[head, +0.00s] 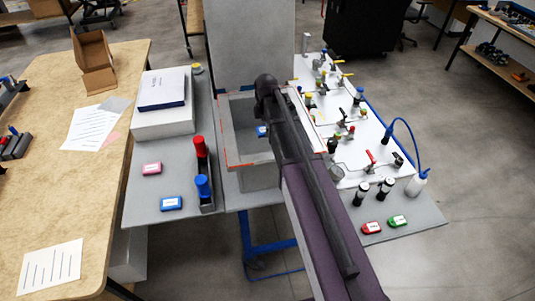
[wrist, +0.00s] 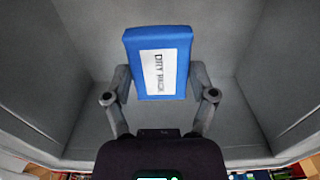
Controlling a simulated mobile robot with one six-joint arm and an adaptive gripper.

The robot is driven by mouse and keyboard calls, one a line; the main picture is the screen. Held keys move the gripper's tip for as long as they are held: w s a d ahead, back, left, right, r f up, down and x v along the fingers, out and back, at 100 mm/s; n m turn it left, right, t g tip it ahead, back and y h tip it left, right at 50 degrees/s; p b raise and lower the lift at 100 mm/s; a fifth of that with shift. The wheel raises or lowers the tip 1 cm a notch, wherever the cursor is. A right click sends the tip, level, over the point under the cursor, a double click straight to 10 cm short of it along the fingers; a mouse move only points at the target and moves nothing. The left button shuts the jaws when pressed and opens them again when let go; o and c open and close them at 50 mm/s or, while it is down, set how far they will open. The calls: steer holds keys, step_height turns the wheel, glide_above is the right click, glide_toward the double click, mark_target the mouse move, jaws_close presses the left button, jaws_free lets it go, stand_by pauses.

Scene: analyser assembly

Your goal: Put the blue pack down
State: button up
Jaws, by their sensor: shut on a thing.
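In the wrist view my gripper (wrist: 160,82) is shut on the blue pack (wrist: 157,62), one finger on each side of it. The pack has a white label reading roughly "DRY PACK". It is inside a grey-walled open box (wrist: 85,125); whether it touches the floor of the box cannot be told. In the head view a small blue bit of the pack (head: 262,131) shows inside the grey box (head: 240,108), left of my arm. My arm hides the gripper and part of the box there.
Left of the box, a grey tabletop holds another blue pack (head: 171,203), a pink pack (head: 152,168) and a dark rack with red and blue caps (head: 202,180). A white valve panel (head: 345,115) stands right. Red (head: 372,228) and green packs (head: 397,221) lie front right.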

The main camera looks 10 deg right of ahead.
stand_by(0.3)
steer(key=b, duration=0.6)
glide_above(266, 146)
steer(key=s, duration=0.3)
steer(key=f, duration=0.6)
steer(key=shift+w+a+f, duration=0.1)
steer(key=shift+a, duration=0.15)
steer(key=shift+f+b, duration=1.9)
steer(key=shift+b, duration=0.1)
steer(key=shift+f, duration=0.1)
steer(key=o, duration=1)
steer(key=shift+o, duration=0.2)
step_height(266, 146, up, 12)
steer(key=p, duration=1.2)
